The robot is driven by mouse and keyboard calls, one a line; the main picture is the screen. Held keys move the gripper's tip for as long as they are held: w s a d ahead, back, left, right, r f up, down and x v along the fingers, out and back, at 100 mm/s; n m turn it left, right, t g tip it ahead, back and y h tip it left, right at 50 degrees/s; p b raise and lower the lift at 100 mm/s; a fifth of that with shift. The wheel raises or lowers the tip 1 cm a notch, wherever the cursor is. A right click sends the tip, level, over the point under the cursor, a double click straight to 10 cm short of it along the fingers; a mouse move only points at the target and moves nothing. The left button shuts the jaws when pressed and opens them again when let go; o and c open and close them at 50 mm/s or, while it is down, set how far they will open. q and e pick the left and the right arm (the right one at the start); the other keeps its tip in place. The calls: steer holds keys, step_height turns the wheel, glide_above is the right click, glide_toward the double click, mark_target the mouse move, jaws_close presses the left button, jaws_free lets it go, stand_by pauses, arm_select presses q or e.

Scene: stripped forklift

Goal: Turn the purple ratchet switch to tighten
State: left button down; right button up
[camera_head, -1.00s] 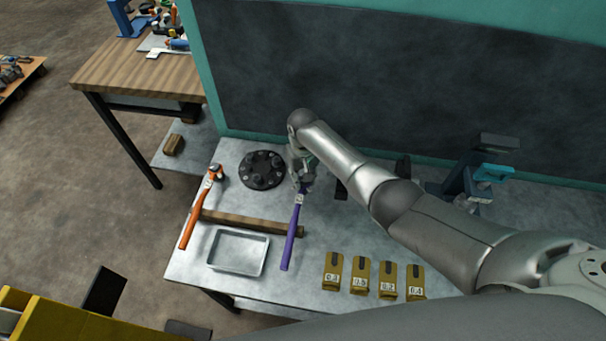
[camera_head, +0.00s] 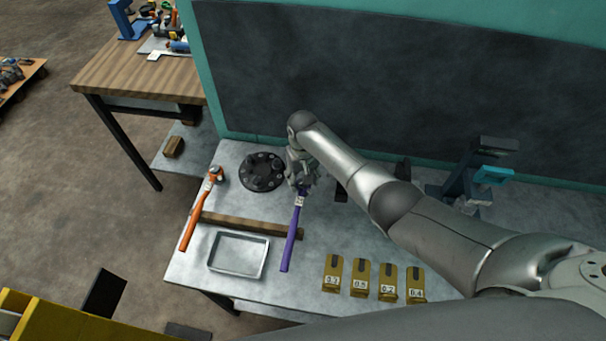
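The purple ratchet (camera_head: 291,238) lies on the grey workbench, its handle pointing toward the front edge and resting across a wooden strip. A white label shows near its head end. My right gripper (camera_head: 301,184) comes in from the right and is over the head end, hiding the head and its switch. I cannot tell whether the fingers touch it or whether they are open or shut. My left gripper is not in view.
An orange ratchet (camera_head: 194,218) lies at the left, also across the wooden strip (camera_head: 248,223). A dark bolted flange (camera_head: 262,171) sits close left of my gripper. A metal tray (camera_head: 239,274) and several labelled yellow blocks (camera_head: 360,278) are in front.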

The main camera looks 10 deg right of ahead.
step_height(320, 180, up, 12)
stand_by(0.6)
stand_by(0.4)
